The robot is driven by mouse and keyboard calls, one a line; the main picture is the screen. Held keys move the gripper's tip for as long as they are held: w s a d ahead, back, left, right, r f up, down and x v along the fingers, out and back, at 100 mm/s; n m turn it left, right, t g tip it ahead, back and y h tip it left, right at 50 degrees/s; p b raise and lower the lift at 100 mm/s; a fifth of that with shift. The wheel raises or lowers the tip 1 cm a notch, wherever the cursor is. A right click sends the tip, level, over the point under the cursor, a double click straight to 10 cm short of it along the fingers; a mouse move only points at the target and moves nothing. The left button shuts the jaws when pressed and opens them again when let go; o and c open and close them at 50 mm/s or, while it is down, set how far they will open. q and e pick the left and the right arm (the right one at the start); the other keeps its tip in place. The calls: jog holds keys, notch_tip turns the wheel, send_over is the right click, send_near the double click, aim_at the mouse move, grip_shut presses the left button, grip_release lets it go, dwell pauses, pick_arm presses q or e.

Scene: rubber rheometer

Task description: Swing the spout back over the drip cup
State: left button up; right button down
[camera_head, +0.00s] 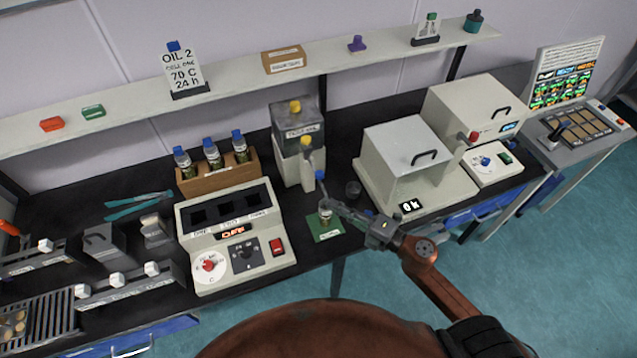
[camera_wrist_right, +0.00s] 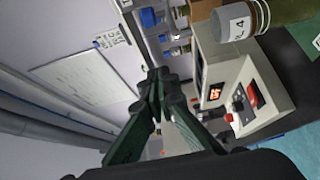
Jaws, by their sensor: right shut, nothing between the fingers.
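The dispenser (camera_head: 297,160) stands at the back middle of the bench, a grey tank marked with a label and a yellow knob on top. Its spout, with a blue tip (camera_head: 320,175), points forward on the side of the green mat (camera_head: 327,236). A small dark cup (camera_head: 353,188), which looks like the drip cup, stands to the right of the blue tip. A vial (camera_head: 325,214) stands on the mat; it also shows, labelled, in the wrist view (camera_wrist_right: 242,20). My right gripper (camera_head: 330,205) is shut and empty close beside the vial and below the tip; its fingers (camera_wrist_right: 157,78) meet in the wrist view.
A tester with a red switch (camera_head: 240,255) stands left of the mat. A wooden rack of vials (camera_head: 217,178) is behind it. A white box oven (camera_head: 405,150) stands right of the cup. A shelf (camera_head: 230,90) runs above the bench.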

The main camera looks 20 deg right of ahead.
aim_at(316, 172)
jog(key=w+a+p, duration=0.1)
jog(key=w+a, duration=0.1)
jog(key=w, duration=0.7)
jog(key=shift+w, duration=0.15)
dwell(0.4)
